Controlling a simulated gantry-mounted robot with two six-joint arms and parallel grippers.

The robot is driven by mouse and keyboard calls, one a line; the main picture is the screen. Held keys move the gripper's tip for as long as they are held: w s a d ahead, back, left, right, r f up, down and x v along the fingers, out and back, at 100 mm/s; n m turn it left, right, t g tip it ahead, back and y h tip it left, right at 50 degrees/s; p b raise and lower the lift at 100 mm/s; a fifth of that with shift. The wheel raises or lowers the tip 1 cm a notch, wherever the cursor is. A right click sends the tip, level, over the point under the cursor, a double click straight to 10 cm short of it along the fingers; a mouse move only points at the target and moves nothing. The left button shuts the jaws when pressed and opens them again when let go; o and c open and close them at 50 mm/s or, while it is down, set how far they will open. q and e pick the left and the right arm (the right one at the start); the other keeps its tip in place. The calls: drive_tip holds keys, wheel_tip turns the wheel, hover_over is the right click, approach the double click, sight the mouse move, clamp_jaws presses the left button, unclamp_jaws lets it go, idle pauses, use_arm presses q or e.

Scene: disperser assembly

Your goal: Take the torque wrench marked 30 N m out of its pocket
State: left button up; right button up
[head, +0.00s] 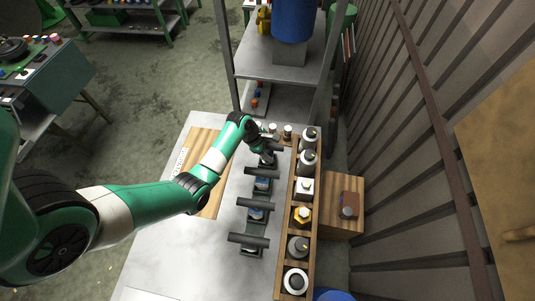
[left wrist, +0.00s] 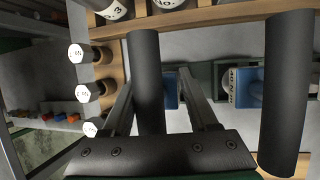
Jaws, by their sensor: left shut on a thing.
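Several torque wrenches with black cylindrical handles and blue parts stand in a row of dark pockets on the grey table (head: 170,245). My left gripper (head: 266,155) is at the farthest one in the head view. In the left wrist view its two fingers (left wrist: 163,95) are shut on this wrench, whose black handle (left wrist: 147,65) crosses beside the left finger, with a blue part between the fingers. My right gripper is out of view.
A wooden rack (head: 279,282) with several jars and parts runs along the right of the wrenches. White-ended pegs (left wrist: 82,93) stand close to the left of the gripper in the left wrist view. A wooden board (head: 207,203) lies left of the row.

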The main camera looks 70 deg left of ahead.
use_arm(q)
clamp_jaws()
drive_tip(key=shift+r, duration=0.1)
wheel_tip(320, 180, up, 10)
drive_tip(key=p, duration=0.3)
drive_tip(key=shift+r, duration=0.1)
